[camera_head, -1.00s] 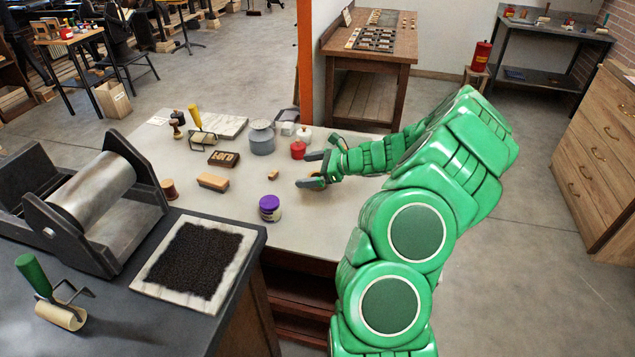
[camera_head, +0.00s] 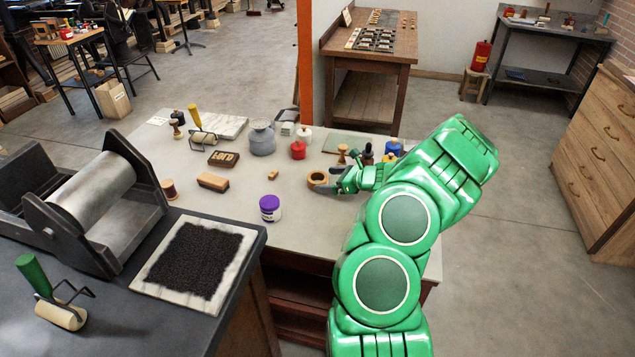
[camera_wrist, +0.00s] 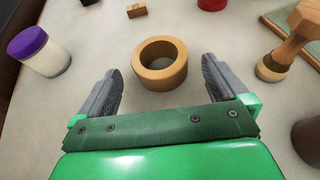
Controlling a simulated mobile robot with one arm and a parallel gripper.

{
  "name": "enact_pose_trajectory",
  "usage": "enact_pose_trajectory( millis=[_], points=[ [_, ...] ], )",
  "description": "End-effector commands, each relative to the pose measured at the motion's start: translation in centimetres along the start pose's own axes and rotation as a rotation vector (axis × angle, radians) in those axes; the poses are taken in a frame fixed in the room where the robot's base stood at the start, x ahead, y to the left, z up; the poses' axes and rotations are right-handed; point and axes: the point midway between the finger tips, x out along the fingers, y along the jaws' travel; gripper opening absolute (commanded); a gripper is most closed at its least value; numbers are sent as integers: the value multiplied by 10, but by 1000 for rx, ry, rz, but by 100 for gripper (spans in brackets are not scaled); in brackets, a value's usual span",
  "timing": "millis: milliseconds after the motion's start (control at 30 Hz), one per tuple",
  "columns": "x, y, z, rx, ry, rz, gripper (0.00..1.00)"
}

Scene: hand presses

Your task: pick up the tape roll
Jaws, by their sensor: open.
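The tape roll (camera_head: 317,179) is a tan ring lying flat on the pale tabletop, just left of my gripper in the head view. In the wrist view the tape roll (camera_wrist: 141,65) lies ahead of the fingertips, between their lines, with its dark hole facing up. My gripper (camera_wrist: 161,85) is open and empty, a grey finger on either side and apart from the roll. In the head view my gripper (camera_head: 340,180) is partly hidden by its own hand and arm, low near the table.
A purple-lidded jar (camera_head: 270,208) stands front left of the roll. A small wooden block (camera_head: 273,175) lies to its left. A wooden-handled stamp (camera_wrist: 285,45) stands right in the wrist view. Red (camera_head: 298,150) and blue (camera_head: 393,147) containers stand farther back.

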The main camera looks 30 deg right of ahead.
Motion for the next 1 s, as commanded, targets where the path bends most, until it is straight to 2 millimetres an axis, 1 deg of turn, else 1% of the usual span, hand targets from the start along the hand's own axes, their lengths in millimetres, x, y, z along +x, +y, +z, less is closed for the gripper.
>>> enact_pose_trajectory(
  millis=[100,300,600,667,900,967,1000],
  points=[
    [18,1,0,-1,1,2,100],
    [35,0,0,-1,0,0,100],
    [38,0,0,-1,0,0,100],
    [38,0,0,-1,0,0,92],
    [38,0,0,0,0,0,56],
    [38,0,0,0,0,0,46],
    [38,0,0,0,0,0,44]
  ],
)
